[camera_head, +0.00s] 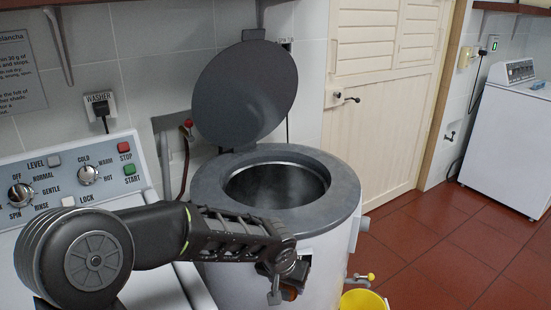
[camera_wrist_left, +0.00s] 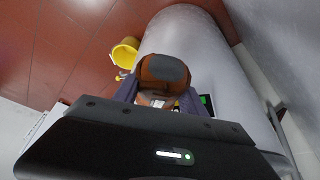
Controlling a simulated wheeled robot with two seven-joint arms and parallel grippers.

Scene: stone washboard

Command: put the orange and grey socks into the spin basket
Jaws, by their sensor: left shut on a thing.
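The spin basket (camera_head: 277,186) is the dark round metal opening in the top of a white spin dryer with a grey rim (camera_head: 335,190). Its round grey lid (camera_head: 245,92) stands open. My left gripper (camera_head: 283,285) is in front of the dryer body, below the rim level, outside the basket. In the left wrist view, my left gripper (camera_wrist_left: 158,97) is shut on an orange and grey sock bundle (camera_wrist_left: 163,70). Only a little brownish orange shows at the gripper in the head view. I cannot tell whether it is one sock or a pair. My right gripper is not in view.
A washer control panel (camera_head: 75,172) with knobs and buttons is at the left. A yellow bucket (camera_head: 364,299) stands on the red tiled floor beside the dryer; it also shows in the left wrist view (camera_wrist_left: 124,53). A white machine (camera_head: 508,135) stands at the far right.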

